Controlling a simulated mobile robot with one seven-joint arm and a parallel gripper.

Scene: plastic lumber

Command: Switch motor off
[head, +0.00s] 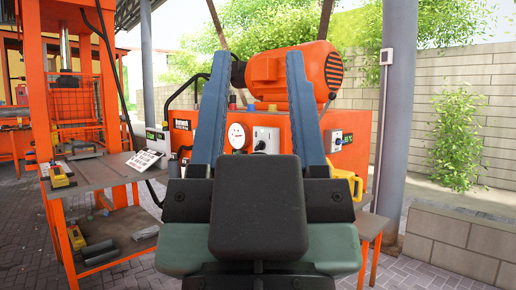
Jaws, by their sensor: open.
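The orange motor (320,72) with a slotted round end cover sits on top of an orange machine body (298,128). On the front of that body are a white round dial (236,136), a grey-white box with a black rotary knob (266,139), and a small panel with buttons (339,140) at the right. Which of these is the motor switch, and its position, I cannot tell. My gripper (258,62) is in front of the machine, its two blue-grey fingers wide apart and empty. The dial and knob box show between the fingers. My gripper's dark body hides the lower machine.
A grey post (394,120) and a low block wall (460,238) are at the right. Brick paving shows around.

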